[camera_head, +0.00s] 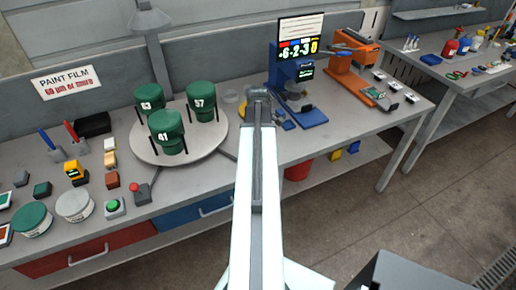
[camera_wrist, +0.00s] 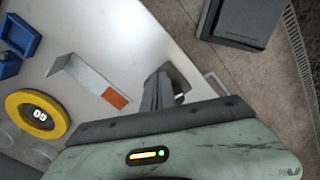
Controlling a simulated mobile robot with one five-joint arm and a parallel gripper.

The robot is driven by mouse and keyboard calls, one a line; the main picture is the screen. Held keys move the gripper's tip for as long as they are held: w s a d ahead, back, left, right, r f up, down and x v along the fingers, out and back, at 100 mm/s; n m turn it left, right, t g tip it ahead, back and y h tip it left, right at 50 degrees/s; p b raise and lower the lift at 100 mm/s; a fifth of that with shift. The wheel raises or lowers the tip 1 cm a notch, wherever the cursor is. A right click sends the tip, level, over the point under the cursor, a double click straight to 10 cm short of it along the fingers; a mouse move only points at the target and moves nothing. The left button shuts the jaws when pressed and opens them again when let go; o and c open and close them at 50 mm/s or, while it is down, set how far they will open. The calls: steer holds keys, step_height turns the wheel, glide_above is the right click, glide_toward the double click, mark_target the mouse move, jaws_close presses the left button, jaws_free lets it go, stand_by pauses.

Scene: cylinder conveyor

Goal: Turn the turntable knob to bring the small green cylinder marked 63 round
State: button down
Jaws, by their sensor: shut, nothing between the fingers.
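The round pale turntable (camera_head: 211,144) stands on the bench at left in the head view. It bears three dark green cylinders: one whose mark looks like 63 (camera_head: 151,97) at the back left, 57 (camera_head: 202,101) at the right, and 41 (camera_head: 167,131) in front. A small dark box with a red knob (camera_head: 134,187) sits at the turntable's front left; I cannot tell if this is the turntable knob. My gripper (camera_head: 258,93) is right of the turntable, apart from the cylinders. In the wrist view my gripper (camera_wrist: 165,90) is shut and empty.
A green button (camera_head: 113,206) and lidded tins (camera_head: 74,205) lie at the bench's front left. A blue device with a display (camera_head: 298,88) and an orange machine (camera_head: 350,62) stand at right. The wrist view shows a yellow ring (camera_wrist: 58,119) and a metal bracket (camera_wrist: 90,78).

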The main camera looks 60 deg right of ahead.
steer(key=shift+w+a+r, duration=0.1)
steer(key=shift+w, duration=0.05)
stand_by(0.6)
steer(key=shift+a, duration=0.2)
steer(key=shift+s+a, duration=0.25)
steer(key=shift+a, duration=0.15)
stand_by(0.3)
steer(key=shift+s, duration=0.35)
steer(key=shift+d+r, duration=0.1)
step_height(320, 180, up, 6)
steer(key=p, duration=0.6)
